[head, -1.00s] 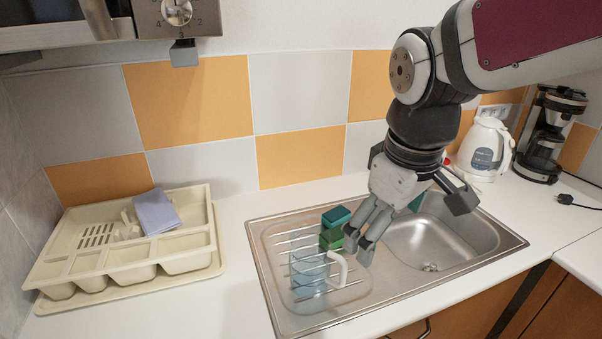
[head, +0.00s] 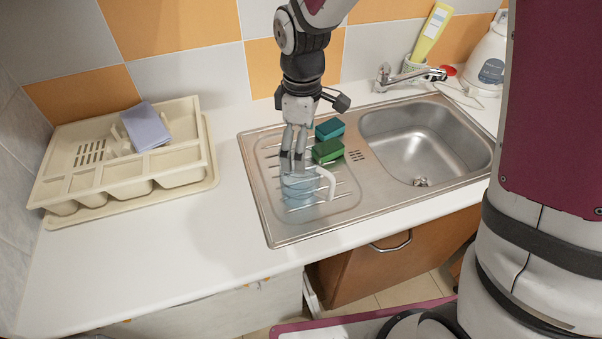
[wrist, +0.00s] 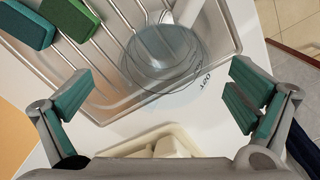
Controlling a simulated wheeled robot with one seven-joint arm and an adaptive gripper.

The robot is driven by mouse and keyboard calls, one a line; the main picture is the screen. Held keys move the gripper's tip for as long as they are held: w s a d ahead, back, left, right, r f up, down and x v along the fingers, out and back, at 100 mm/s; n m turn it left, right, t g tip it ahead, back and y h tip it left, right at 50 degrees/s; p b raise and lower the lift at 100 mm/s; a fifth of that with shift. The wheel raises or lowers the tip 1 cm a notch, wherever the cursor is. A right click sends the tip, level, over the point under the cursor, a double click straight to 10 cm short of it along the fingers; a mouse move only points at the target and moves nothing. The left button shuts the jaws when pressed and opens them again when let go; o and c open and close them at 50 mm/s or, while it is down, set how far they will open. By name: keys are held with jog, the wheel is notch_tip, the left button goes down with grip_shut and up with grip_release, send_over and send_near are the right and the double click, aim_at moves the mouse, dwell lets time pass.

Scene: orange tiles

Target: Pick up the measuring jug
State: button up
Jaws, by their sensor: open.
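The measuring jug (head: 300,190) is clear and bluish with a white handle. It stands on the ribbed drainboard of the sink unit, left of the basin. In the wrist view the jug (wrist: 165,58) shows from above, with dark markings beside its rim. My gripper (head: 292,170) is above the jug in the head view and covers part of its upper side. In the wrist view my gripper (wrist: 155,105) has its teal-padded fingers wide apart, with nothing between the pads. The jug lies beyond the fingertips, near the middle of the gap.
A teal sponge (head: 329,129) and a green sponge (head: 327,151) lie behind the jug on the drainboard. The sink basin (head: 420,140) and tap (head: 405,75) are to the right. A cream cutlery tray (head: 195,172) stands left. The counter between tray and sink is clear.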

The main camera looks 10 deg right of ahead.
aim_at(308, 180)
jog(key=shift+s+f+p, duration=0.15)
jog(key=shift+f+p, duration=0.15)
jog(key=shift+f, duration=1.4)
jog(key=shift+s+f+p, duration=0.1)
jog(key=shift+f+p, duration=0.2)
jog(key=shift+f, duration=1.35)
jog(key=shift+c, duration=0.2)
jog(key=c, duration=1.2)
